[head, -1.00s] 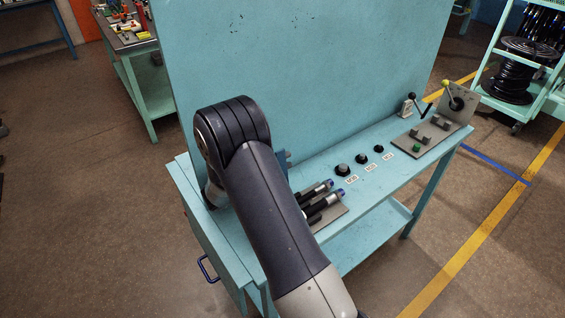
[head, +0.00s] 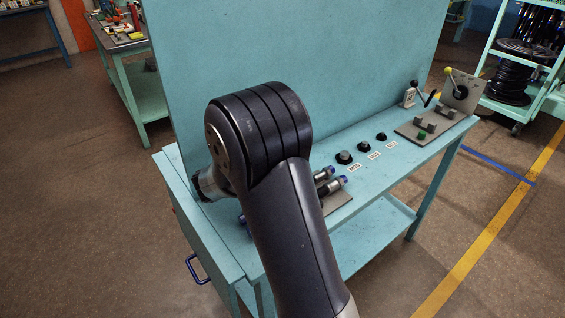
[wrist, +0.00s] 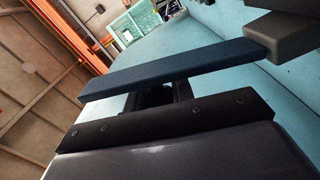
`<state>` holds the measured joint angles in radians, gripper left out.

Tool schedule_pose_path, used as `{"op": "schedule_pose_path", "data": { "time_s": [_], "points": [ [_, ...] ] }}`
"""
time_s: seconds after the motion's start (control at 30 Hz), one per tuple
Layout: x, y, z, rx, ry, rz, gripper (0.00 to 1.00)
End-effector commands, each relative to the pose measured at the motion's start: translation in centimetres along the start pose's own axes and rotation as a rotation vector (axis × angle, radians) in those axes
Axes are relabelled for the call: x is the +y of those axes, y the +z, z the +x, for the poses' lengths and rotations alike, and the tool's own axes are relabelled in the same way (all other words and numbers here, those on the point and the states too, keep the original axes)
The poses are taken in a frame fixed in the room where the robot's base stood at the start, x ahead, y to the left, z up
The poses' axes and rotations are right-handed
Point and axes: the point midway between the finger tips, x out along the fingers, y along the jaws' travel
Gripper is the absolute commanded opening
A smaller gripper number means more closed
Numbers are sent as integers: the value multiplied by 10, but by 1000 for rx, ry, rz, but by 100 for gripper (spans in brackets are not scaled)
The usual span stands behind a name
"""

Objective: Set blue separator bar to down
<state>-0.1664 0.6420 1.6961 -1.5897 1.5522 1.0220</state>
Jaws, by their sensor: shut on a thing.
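The blue separator bar (wrist: 180,68) spans the middle of the wrist view as a long, dark blue bar, tilted in the picture. My gripper (wrist: 168,93) shows in the wrist view as dark parts that reach up to the bar's underside. It is shut on the bar, though its fingertips are largely hidden behind it. In the head view my arm covers the gripper and most of the bar's place at the left end of the bench.
The light-blue bench (head: 400,165) has a tall back panel (head: 300,50) close behind my arm. Blue-tipped couplings (head: 333,186) lie just right of the arm. Black knobs (head: 363,146) and a grey lever plate (head: 430,126) stand further right. A grey block (wrist: 285,30) is near the bar's right end.

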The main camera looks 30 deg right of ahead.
Motion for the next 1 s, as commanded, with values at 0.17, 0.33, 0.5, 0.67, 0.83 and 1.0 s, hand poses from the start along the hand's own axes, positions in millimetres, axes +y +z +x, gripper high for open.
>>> {"op": "schedule_pose_path", "data": {
  "time_s": [0.17,0.33,0.5,0.67,0.83,1.0],
  "points": [
    [-7,12,0,-1,-1,119,0],
    [-5,20,0,-1,-1,218,0],
    [-3,25,0,-1,-1,294,0],
    [-1,28,0,-1,-2,343,0],
    [1,30,0,-2,-2,372,0],
    [2,30,0,-1,-2,382,0]
  ]
}}
